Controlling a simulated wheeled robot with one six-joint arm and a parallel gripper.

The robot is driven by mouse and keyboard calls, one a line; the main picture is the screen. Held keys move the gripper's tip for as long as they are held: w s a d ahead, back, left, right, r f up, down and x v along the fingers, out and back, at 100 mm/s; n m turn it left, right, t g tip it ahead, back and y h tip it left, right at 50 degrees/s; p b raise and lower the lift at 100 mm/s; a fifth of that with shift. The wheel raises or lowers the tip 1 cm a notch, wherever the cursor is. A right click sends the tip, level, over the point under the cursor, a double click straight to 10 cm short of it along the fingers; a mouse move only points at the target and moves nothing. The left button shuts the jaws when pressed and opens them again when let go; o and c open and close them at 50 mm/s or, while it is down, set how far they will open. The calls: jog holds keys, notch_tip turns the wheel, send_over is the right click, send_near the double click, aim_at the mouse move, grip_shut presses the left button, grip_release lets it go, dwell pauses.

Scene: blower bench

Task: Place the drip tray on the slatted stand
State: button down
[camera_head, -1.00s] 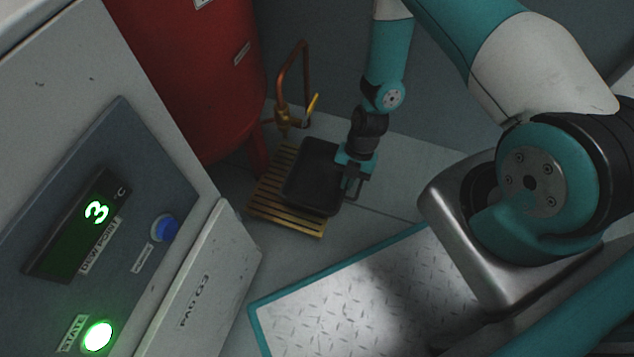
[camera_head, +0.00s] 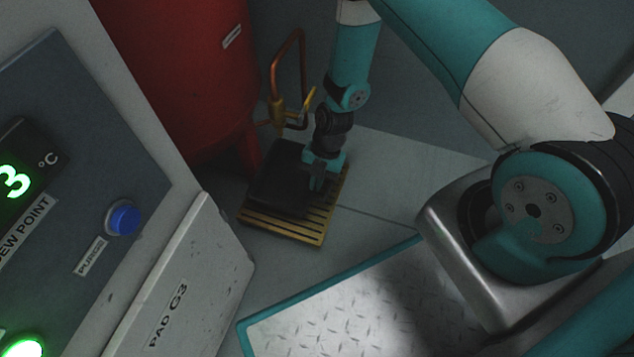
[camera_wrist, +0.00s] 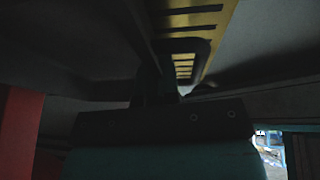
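The black drip tray (camera_head: 277,182) is over the slatted stand (camera_head: 301,233), covering its left and back part. Yellow slats show along the front and right. My gripper (camera_head: 318,180) is at the tray's right side, where its handle is. In the wrist view the dark tray (camera_wrist: 75,50) spans the upper left, and the handle loop (camera_wrist: 203,47) frames yellow slats (camera_wrist: 200,18). My gripper (camera_wrist: 155,90) appears shut on the handle, though its fingertips are very dark. I cannot tell whether the tray touches the slats or hangs just above them.
A copper pipe (camera_head: 273,70) with a brass valve (camera_head: 278,112) rises right behind the tray. A red tank (camera_head: 185,80) stands behind left. A teal-edged tread-plate platform (camera_head: 330,300) lies in front; floor right of the stand is clear.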

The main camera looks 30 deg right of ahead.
jog(key=c, duration=1.8)
grip_release()
jog(key=shift+f, duration=0.15)
jog(key=o, duration=0.4)
jog(key=shift+o, duration=0.2)
jog(key=p+v, duration=0.5)
jog(key=v, duration=0.2)
jog(key=shift+r, duration=0.4)
